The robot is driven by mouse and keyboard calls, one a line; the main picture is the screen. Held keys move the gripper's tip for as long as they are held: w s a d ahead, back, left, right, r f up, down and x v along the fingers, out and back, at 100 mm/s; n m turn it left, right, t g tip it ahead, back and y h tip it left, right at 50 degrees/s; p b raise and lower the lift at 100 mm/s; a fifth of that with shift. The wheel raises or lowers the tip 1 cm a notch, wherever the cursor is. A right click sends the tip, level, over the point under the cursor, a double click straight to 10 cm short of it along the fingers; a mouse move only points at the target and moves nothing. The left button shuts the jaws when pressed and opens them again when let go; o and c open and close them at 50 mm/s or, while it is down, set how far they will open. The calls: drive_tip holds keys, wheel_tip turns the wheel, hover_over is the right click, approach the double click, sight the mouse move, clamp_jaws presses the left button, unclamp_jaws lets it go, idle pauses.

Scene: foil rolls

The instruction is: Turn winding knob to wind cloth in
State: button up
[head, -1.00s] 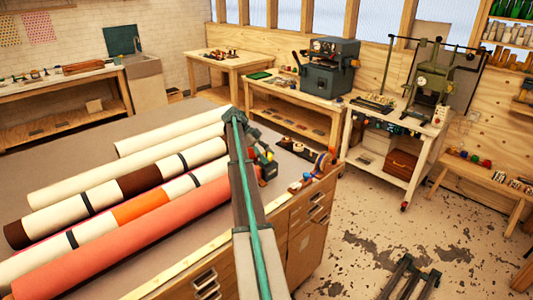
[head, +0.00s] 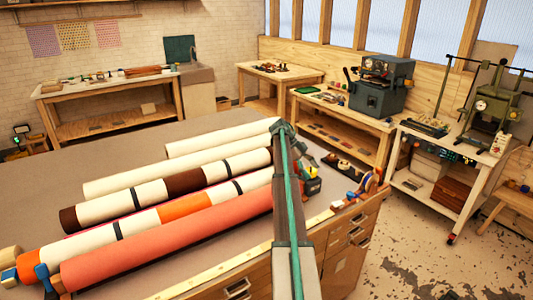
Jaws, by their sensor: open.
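Several cloth or foil rolls lie on the grey bench top (head: 120,175): a coral roll (head: 165,240), an orange-and-white roll with black bands (head: 185,207), a brown-and-cream roll (head: 185,182) and plain cream rolls (head: 180,167). A short wooden cylinder (head: 10,255) and a blue fitting (head: 45,277) show by the roll ends at lower left. A small coloured wheel (head: 371,181) stands at the right end of the bench. I cannot tell which part is the winding knob. My gripper (head: 308,174) is beyond the rolls' right ends, seen small; it appears open and empty, its fingers partly hidden.
My arm crosses the bench's front edge and hides part of it. Drawers (head: 350,235) are below the bench. Behind stand a wooden table (head: 280,72), a grey machine (head: 380,85) and a green press (head: 490,108). The floor (head: 420,260) at right is clear.

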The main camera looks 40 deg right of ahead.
drive_tip(key=b, duration=0.3)
drive_tip(key=shift+f+n+h, duration=0.3)
drive_tip(key=shift+f, duration=0.1)
drive_tip(key=n+h+b, duration=0.1)
drive_tip(key=b, duration=0.6)
drive_tip(key=shift+n+t, duration=0.3)
drive_tip(key=shift+n, duration=0.1)
drive_tip(key=shift+b, duration=0.7)
